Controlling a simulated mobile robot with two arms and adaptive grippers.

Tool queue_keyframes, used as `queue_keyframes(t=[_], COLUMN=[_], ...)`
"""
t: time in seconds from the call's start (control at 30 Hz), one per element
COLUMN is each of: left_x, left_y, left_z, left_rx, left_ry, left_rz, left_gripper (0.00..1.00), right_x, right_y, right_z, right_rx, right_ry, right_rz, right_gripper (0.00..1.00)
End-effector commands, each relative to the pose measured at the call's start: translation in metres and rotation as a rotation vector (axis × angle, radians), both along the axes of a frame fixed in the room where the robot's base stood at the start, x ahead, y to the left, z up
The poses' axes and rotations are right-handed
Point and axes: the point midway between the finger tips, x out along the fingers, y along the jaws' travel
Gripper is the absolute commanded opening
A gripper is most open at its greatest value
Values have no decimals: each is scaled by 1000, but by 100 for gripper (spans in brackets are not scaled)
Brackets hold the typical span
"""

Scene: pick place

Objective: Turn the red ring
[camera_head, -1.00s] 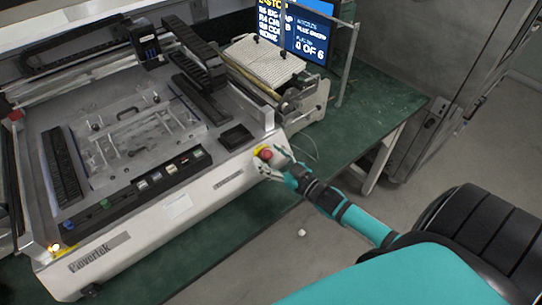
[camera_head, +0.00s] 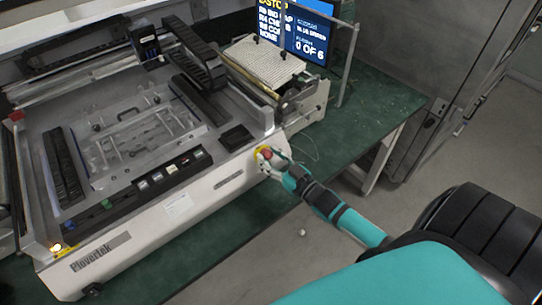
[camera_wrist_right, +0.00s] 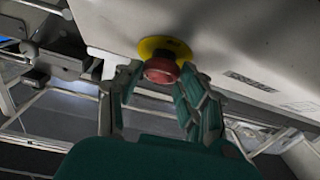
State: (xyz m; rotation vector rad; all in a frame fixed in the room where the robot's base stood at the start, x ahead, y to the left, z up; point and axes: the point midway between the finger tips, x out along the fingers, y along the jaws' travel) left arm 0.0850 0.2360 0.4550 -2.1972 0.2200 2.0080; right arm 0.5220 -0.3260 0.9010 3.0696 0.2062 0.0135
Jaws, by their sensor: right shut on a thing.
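The red ring (camera_head: 266,153) is a round red emergency-stop knob on a yellow disc, at the right front corner of the white machine. In the right wrist view the red knob (camera_wrist_right: 160,70) sits in front of the yellow disc (camera_wrist_right: 165,47), between my fingers. My right gripper (camera_head: 268,163) is at the machine's front face, its fingers on either side of the knob and shut on it. In the right wrist view the right gripper (camera_wrist_right: 157,82) partly hides the knob's sides. My left gripper is not in view.
The white machine (camera_head: 178,204) stands on a green table (camera_head: 400,107). A blue screen (camera_head: 308,35) is behind it. A row of small buttons (camera_head: 150,180) runs along its front panel. A small white object (camera_head: 302,232) lies on the floor. The floor at right is open.

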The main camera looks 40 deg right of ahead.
Motion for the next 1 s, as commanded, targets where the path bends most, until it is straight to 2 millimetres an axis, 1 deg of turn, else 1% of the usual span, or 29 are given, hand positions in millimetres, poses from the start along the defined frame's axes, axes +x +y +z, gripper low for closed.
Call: queue_keyframes(t=[0.03,0.6,0.8,1.0], left_x=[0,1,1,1], left_y=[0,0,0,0], left_z=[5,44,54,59], left_rx=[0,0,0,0], left_ry=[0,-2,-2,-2], left_rz=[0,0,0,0], left_gripper=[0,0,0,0], right_x=[0,0,0,1], right_y=[1,6,6,7], right_z=[2,3,2,2], right_rx=[26,359,445,491], right_ry=[2,31,37,40], right_rz=[-20,-302,-372,-412], right_gripper=[7,7,7,7])
